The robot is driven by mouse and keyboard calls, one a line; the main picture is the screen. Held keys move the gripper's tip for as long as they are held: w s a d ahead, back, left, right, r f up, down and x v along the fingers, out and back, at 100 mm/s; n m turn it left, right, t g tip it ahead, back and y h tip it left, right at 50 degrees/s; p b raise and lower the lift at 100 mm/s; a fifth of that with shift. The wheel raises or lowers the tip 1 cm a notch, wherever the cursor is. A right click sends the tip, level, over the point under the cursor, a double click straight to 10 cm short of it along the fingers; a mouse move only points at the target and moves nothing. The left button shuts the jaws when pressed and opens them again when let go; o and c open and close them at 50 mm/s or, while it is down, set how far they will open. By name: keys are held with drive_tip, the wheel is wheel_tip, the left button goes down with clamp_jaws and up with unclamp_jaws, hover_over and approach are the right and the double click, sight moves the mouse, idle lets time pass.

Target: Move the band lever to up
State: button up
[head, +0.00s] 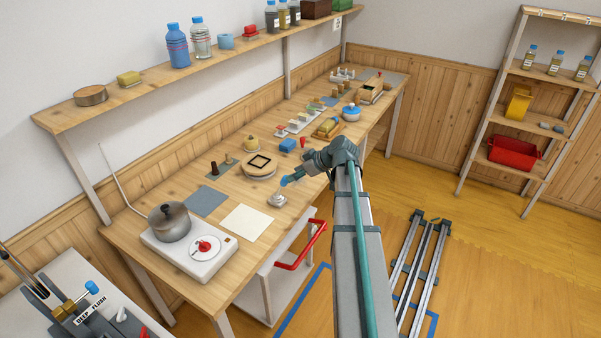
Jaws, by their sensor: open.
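My arm reaches up from the bottom of the head view, and my gripper (298,176) points left over the wooden workbench (180,213), near its front edge. Its jaws are small here, but it is open and holds nothing that I can see. A small round metal piece (277,200) sits on the bench just below the blue tip by the gripper; I cannot tell whether they touch. I cannot identify the band lever for certain. A blue-knobbed brass fitting (74,303) stands at the lower left, beside a label reading "DEEP FLUSH", far from my gripper.
A hotplate (215,254) with a lidded pot (169,222) stands at the bench's near end. A red-handled cart (300,250) stands below. A white sheet (247,221) is clear.

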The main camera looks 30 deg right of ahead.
drive_tip(key=x, duration=0.3)
drive_tip(key=shift+w+a+f, duration=0.15)
drive_tip(key=shift+w+f, duration=0.1)
drive_tip(key=shift+f, duration=0.05)
drive_tip(key=shift+w+a+f+b, duration=0.1)
drive_tip(key=shift+w+f+b, duration=0.15)
drive_tip(key=shift+b, duration=0.3)
clamp_jaws()
drive_tip(key=shift+w+a+r+b, duration=0.2)
drive_tip(key=shift+w+a+b, duration=0.15)
drive_tip(key=shift+w, duration=0.25)
drive_tip(key=shift+w+a+r+b, duration=0.2)
drive_tip(key=shift+w+a, duration=0.1)
drive_tip(key=shift+w, duration=0.3)
drive_tip(key=shift+w+a+r+b, duration=0.15)
drive_tip(key=shift+w+a+b, duration=0.2)
drive_tip(key=shift+w, duration=0.3)
drive_tip(key=shift+w+a+f+b, duration=0.15)
drive_tip(key=shift+w+a+b, duration=0.4)
drive_tip(key=shift+w, duration=0.35)
drive_tip(key=shift+w+a+f+b, duration=0.15)
drive_tip(key=shift+w+a+b, duration=0.4)
drive_tip(key=shift+w, duration=0.4)
unclamp_jaws()
drive_tip(key=shift+s, duration=0.15)
